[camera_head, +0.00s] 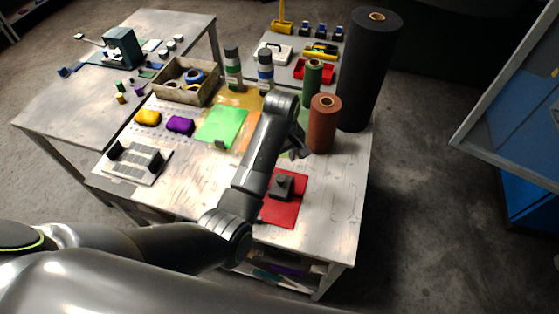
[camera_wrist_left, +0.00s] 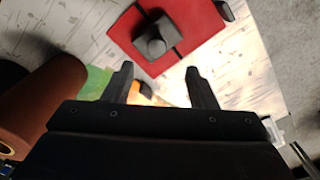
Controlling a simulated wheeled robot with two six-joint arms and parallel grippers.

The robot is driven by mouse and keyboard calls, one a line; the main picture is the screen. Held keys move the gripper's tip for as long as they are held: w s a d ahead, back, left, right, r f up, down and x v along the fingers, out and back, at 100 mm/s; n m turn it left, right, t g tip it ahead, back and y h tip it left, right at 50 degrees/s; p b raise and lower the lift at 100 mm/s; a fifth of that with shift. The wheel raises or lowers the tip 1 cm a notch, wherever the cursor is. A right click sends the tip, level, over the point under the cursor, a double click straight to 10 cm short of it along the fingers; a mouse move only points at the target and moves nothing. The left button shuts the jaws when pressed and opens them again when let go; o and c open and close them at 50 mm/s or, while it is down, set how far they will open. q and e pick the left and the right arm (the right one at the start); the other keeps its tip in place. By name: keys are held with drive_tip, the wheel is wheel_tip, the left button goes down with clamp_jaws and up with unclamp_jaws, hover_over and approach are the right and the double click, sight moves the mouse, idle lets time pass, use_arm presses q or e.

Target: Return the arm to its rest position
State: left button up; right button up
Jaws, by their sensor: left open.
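My left arm reaches in from the left over the workbench (camera_head: 330,205). My left gripper (camera_head: 298,152) is open and is largely hidden behind my own arm in the head view. In the left wrist view its two fingers (camera_wrist_left: 159,72) stand apart with nothing gripped between them. A dark block with a round knob (camera_head: 282,187) sits on a red mat (camera_head: 275,213) near the front of the bench. In the left wrist view the block (camera_wrist_left: 155,42) and the red mat (camera_wrist_left: 198,22) lie beyond the fingertips, apart from them.
A brown roll (camera_head: 323,125), a green roll (camera_head: 312,85) and a tall black roll (camera_head: 368,75) stand upright near the gripper. A green sheet (camera_head: 222,126), a wooden box (camera_head: 186,92) and a slotted rack (camera_head: 138,160) lie left. The bench's front right is bare.

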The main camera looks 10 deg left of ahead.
use_arm(q)
drive_tip(key=shift+a, duration=0.1)
use_arm(e)
drive_tip(key=shift+s+d, duration=0.1)
drive_tip(key=shift+d, duration=0.1)
